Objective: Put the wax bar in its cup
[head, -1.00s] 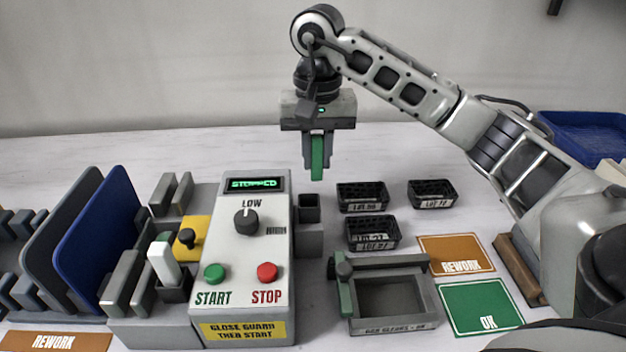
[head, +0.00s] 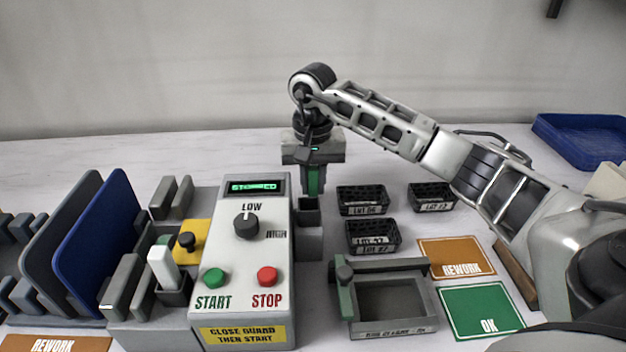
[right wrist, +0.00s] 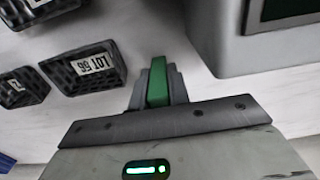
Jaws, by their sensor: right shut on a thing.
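The green wax bar (head: 314,179) is upright between the fingers of my right gripper (head: 313,188), which is shut on it. The bar and gripper also show in the right wrist view, the bar (right wrist: 157,82) pointing away from the palm. A small dark square cup (head: 308,215) is fixed at the right side of the grey control machine. The bar's lower end is at the cup's rim in the head view; I cannot tell whether it is inside, above or behind it. My left gripper is not in view.
The control machine (head: 247,190) stands directly left of the cup. Black lot baskets (head: 372,238) and a grey tray with a green clamp (head: 430,305) lie to the right. REWORK (head: 455,255) and OK (head: 480,305) mats lie at right.

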